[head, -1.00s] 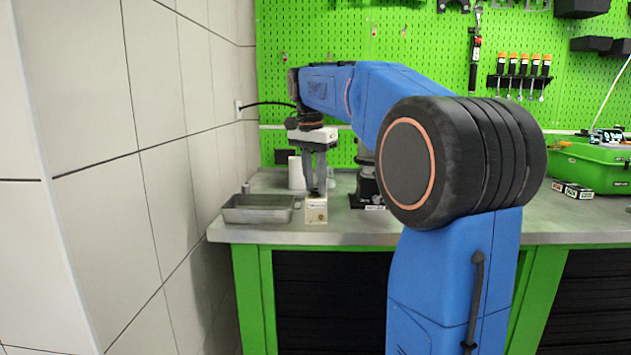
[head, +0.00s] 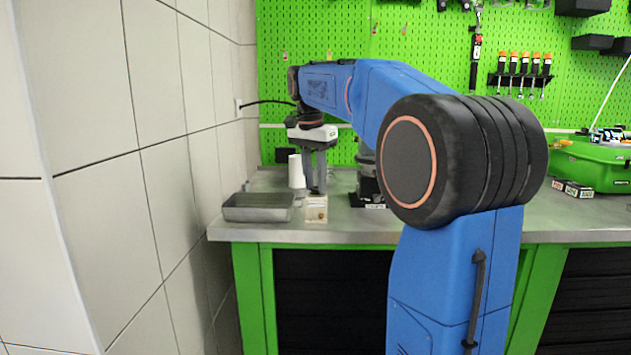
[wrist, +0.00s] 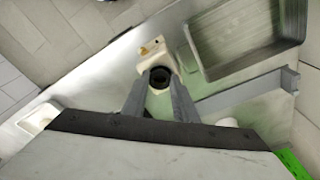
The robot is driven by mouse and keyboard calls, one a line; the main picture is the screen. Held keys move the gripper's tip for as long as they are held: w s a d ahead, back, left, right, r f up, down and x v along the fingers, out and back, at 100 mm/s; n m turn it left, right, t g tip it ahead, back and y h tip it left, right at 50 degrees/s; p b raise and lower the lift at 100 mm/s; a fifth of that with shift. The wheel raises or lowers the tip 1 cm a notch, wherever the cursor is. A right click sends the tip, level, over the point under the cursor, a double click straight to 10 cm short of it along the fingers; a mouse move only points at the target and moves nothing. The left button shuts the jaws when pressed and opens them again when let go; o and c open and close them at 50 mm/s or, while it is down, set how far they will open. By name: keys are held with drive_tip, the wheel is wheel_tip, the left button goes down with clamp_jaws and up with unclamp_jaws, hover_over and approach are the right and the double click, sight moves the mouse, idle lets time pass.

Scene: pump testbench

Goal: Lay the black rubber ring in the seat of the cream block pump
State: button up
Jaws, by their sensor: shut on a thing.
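The cream block pump (head: 316,209) stands near the front edge of the bench in the head view. It also shows in the wrist view (wrist: 154,52), with small brass-coloured spots on it. The black rubber ring (wrist: 160,72) is between my fingertips in the wrist view, at the near end of the block. My gripper (head: 318,190) points down just behind and above the block, shut on the ring. The fingers hide part of the ring and the block's near end. I cannot tell whether the ring touches the block or its seat.
A grey metal tray (head: 258,209) lies just left of the block. A white cylinder (head: 296,171) stands behind, close to my fingers. A dark pump-like unit (head: 367,180) stands to the right. The tiled wall (head: 185,150) bounds the left side.

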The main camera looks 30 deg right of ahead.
drive_tip(key=shift+f, duration=0.15)
drive_tip(key=o, duration=1.1)
wheel_tip(320, 180, up, 17)
drive_tip(key=a, duration=0.2)
drive_tip(key=s+a+f+n+t, duration=0.1)
drive_tip(key=s+a+f+n, duration=0.3)
drive_tip(key=s+f, duration=0.6)
drive_tip(key=s+a+f+n+t+y, duration=0.1)
drive_tip(key=s+a+f+n, duration=0.4)
drive_tip(key=s+f, duration=0.5)
drive_tip(key=s+a+f+n+t, duration=0.2)
drive_tip(key=s+f, duration=0.8)
drive_tip(key=f, duration=1.1)
drive_tip(key=a+n, duration=0.2)
drive_tip(key=n, duration=0.1)
drive_tip(key=shift+a+f, duration=0.15)
drive_tip(key=shift+f, duration=0.1)
